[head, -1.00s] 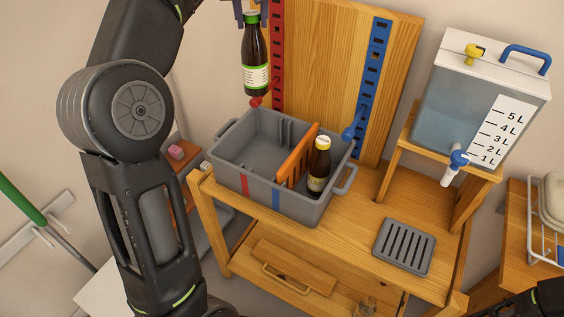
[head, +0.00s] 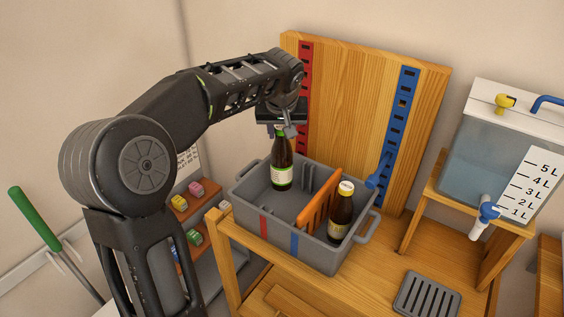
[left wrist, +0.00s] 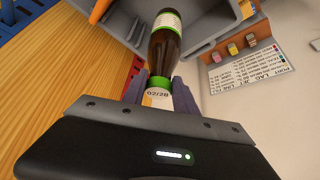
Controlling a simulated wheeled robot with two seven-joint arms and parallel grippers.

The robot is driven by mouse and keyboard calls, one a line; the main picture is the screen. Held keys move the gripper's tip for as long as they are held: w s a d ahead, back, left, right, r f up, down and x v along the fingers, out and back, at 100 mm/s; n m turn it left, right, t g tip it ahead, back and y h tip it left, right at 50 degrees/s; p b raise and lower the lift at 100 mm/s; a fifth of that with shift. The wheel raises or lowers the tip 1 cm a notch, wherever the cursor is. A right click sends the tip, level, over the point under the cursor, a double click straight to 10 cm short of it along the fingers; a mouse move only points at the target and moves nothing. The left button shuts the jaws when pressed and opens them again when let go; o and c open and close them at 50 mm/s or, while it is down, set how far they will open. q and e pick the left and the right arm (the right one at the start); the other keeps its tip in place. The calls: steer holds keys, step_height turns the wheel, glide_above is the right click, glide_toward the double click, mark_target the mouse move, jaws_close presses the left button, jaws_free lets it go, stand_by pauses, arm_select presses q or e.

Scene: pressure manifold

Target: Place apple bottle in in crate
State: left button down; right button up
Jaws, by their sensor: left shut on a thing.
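A dark bottle with a green cap and a white-green label (head: 281,177) hangs upright in the left compartment of the grey crate (head: 262,205). My left gripper (head: 285,130) is shut on its neck from above. In the left wrist view the bottle (left wrist: 165,45) shows between the fingers (left wrist: 158,88), its cap end towards me. I cannot tell whether its base touches the crate floor. A second brown bottle with a yellowish cap and pale label (head: 342,212) stands in the right compartment, beyond an orange divider (head: 319,202). My right gripper is not in view.
A wooden backboard with red (head: 304,90) and blue (head: 401,115) slotted strips stands behind the crate. A water tank (head: 500,150) with a blue tap and a grey drip grate (head: 427,294) are at the right. Coloured blocks sit on a rack (head: 186,214) at the left.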

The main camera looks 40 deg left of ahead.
mark_target(282, 158)
arm_select(q)
step_height(282, 158, down, 5)
steer(key=shift+f, duration=0.2)
step_height(282, 158, down, 4)
steer(key=shift+f, duration=0.1)
stand_by(0.4)
steer(key=shift+f, duration=0.2)
steer(key=c, duration=1)
jaws_free()
steer(key=shift+o, duration=0.2)
steer(key=shift+r, duration=0.1)
